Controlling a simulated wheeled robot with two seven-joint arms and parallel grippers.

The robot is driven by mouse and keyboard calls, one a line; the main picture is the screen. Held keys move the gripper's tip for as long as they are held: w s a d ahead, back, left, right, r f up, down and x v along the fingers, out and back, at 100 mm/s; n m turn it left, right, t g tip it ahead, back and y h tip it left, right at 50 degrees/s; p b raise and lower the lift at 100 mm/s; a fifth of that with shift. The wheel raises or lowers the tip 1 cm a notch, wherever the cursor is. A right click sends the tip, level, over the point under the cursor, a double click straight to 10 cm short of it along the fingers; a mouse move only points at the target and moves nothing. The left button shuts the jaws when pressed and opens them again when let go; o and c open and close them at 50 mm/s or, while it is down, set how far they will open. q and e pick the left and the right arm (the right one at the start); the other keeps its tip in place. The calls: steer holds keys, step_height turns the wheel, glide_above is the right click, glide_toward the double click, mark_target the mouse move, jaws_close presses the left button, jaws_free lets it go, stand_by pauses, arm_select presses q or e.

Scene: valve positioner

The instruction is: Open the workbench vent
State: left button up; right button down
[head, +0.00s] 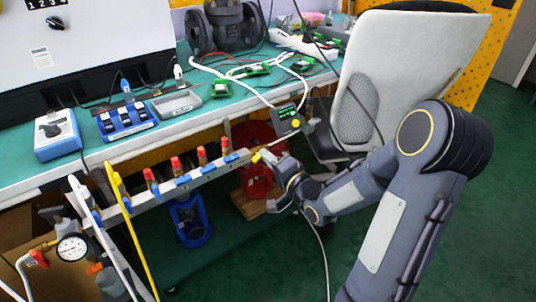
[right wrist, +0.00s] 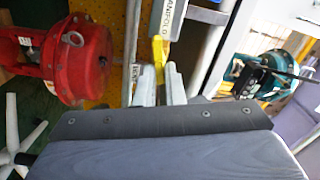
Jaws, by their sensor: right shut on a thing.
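A pale manifold bar (head: 195,178) runs along the workbench's front edge, with several red-topped valves on it. At its right end is a small yellow handle (head: 256,158), which I take to be the vent. My right gripper (head: 264,154) is at this handle, reaching in from the right. In the right wrist view the yellow handle (right wrist: 160,52) stands between the two fingers of my right gripper (right wrist: 160,84), which are shut on it. The lettered end of the manifold (right wrist: 172,14) is just beyond. The handle's lower end is hidden by the fingers. My left gripper is not in view.
The green-topped workbench (head: 205,113) carries a blue box (head: 57,137), circuit boards and cables. A grey chair (head: 410,60) stands close behind my right arm. A red actuator (right wrist: 82,60) is below the bench. A pressure gauge (head: 72,247) and hoses are at lower left. Green floor is open at right.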

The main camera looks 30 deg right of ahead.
steer(key=shift+f+m+p, duration=0.15)
steer(key=shift+m+p, duration=0.45)
steer(key=shift+m, duration=0.9)
steer(key=c, duration=1.5)
jaws_free()
steer(key=s, duration=0.2)
steer(key=s+p, duration=0.1)
steer(key=s, duration=0.4)
steer(key=shift+s+d, duration=0.35)
steer(key=shift+s, duration=0.05)
